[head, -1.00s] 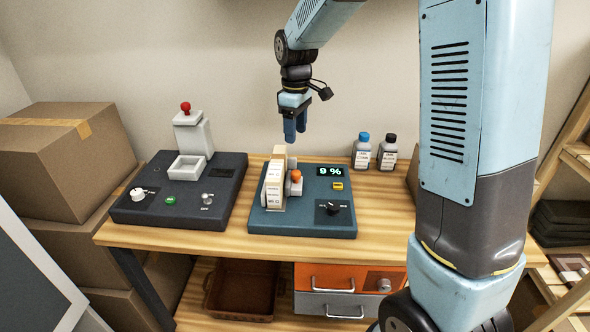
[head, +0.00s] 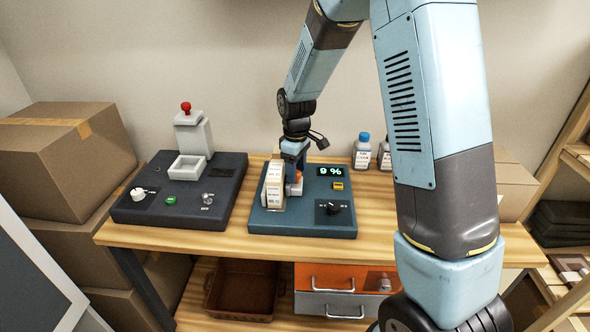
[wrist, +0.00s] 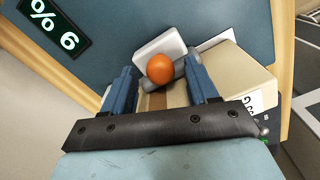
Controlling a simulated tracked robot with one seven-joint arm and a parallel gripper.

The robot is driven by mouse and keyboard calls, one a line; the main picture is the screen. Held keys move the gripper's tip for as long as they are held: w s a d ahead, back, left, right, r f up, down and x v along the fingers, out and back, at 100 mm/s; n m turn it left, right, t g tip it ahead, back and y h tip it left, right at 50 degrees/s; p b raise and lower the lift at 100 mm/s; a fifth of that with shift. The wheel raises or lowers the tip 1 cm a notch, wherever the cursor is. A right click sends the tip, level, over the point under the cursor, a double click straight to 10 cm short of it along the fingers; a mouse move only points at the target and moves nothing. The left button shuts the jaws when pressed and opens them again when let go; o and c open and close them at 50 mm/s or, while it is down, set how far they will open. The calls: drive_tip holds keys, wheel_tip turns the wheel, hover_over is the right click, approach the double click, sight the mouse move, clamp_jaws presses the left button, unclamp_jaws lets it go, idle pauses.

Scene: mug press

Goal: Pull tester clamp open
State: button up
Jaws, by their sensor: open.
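The tester (head: 325,222) is a dark blue panel on the wooden table, with a display reading 9 %. Its clamp, a cream block (head: 273,186), stands at the panel's left, with an orange ball knob (head: 299,176) on a grey lever beside it. In the wrist view the orange knob (wrist: 160,69) shows between and just beyond my fingers. My gripper (wrist: 163,88) is open, its two blue fingers on either side of the knob and lever.
A dark press unit (head: 180,205) with a red knob stands left of the tester. Bottles with blue (head: 362,150) and black caps stand at the back right. Cardboard boxes (head: 65,160) are stacked on the left. Orange and grey drawers (head: 340,278) sit under the table.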

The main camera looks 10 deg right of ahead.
drive_tip(key=shift+f, duration=0.1)
drive_tip(key=shift+c, duration=0.3)
clamp_jaws()
idle(0.4)
